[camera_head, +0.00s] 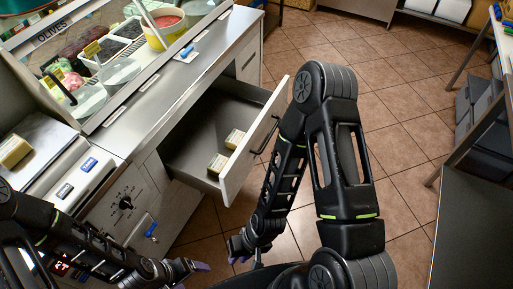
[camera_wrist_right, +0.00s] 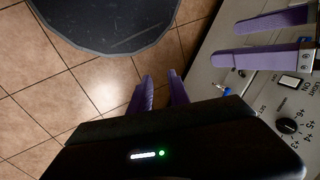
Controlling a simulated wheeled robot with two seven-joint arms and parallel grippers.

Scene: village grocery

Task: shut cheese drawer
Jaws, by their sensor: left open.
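The cheese drawer (camera_head: 228,181) stands pulled out of the counter, with a white front and a dark bar handle (camera_head: 264,137). Two pale yellow cheese blocks (camera_head: 217,164) lie inside near its front. My right arm passes in front of part of the drawer front. My right gripper (camera_head: 245,262) hangs low, below the drawer and apart from it; its purple fingers show parted and empty in the right wrist view (camera_wrist_right: 160,80). My left gripper (camera_head: 192,276) is open and empty at the bottom, left of the right one; it also shows in the right wrist view (camera_wrist_right: 225,43).
A steel counter (camera_head: 150,97) with a glass olive display runs above the drawer. A scale with a cheese piece (camera_head: 14,151) and a control panel with a knob (camera_head: 125,203) are at left. Open tiled floor (camera_head: 400,90) lies right of the drawer; a dark table (camera_head: 470,230) stands at right.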

